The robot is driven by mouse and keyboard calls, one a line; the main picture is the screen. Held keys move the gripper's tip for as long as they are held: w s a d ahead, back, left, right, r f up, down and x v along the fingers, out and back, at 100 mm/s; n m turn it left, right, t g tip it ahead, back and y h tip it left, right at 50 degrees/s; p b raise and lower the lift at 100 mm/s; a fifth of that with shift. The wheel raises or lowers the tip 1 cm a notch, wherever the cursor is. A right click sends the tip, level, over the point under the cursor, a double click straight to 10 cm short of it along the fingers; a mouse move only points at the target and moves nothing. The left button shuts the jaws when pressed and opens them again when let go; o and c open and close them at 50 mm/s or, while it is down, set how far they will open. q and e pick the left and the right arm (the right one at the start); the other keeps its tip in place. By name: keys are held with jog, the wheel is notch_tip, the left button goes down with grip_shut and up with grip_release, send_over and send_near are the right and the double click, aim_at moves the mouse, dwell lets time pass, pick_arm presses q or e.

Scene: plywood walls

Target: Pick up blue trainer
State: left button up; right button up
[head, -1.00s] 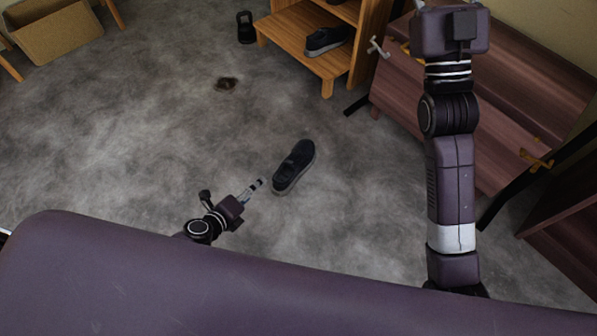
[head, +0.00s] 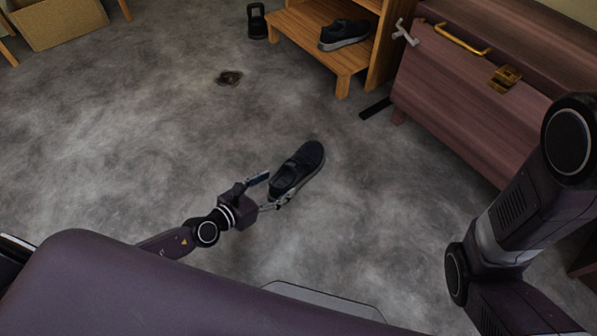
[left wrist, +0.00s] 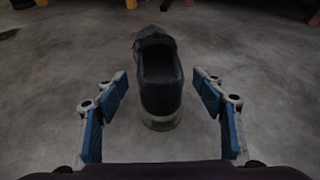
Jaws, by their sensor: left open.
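A dark blue trainer (head: 297,170) with a grey sole lies upright on the grey floor near the middle of the head view. My left gripper (head: 271,192) is open at the heel end of the trainer. In the left wrist view the trainer (left wrist: 159,80) shows heel first, centred between and ahead of the open blue-padded fingers of my left gripper (left wrist: 161,100). A gap shows on each side of the heel there. My right arm comes in at the right of the head view, but its gripper is out of the picture.
A wooden shelf (head: 305,50) with another dark shoe (head: 345,34) on it stands at the back. A reddish wooden chest (head: 450,90) stands at the right. A black kettlebell-like object (head: 257,22) and a box (head: 55,22) are farther off. Floor around the trainer is clear.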

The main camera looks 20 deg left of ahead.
aim_at(288, 176)
pick_arm(q)
jog(key=b+x, duration=0.1)
jog(key=x, duration=0.5)
jog(key=shift+w+a+r+b, duration=0.1)
jog(key=shift+a+b, duration=0.05)
jog(key=shift+b, duration=0.15)
jog(key=shift+c, duration=0.6)
jog(key=c, duration=1.3)
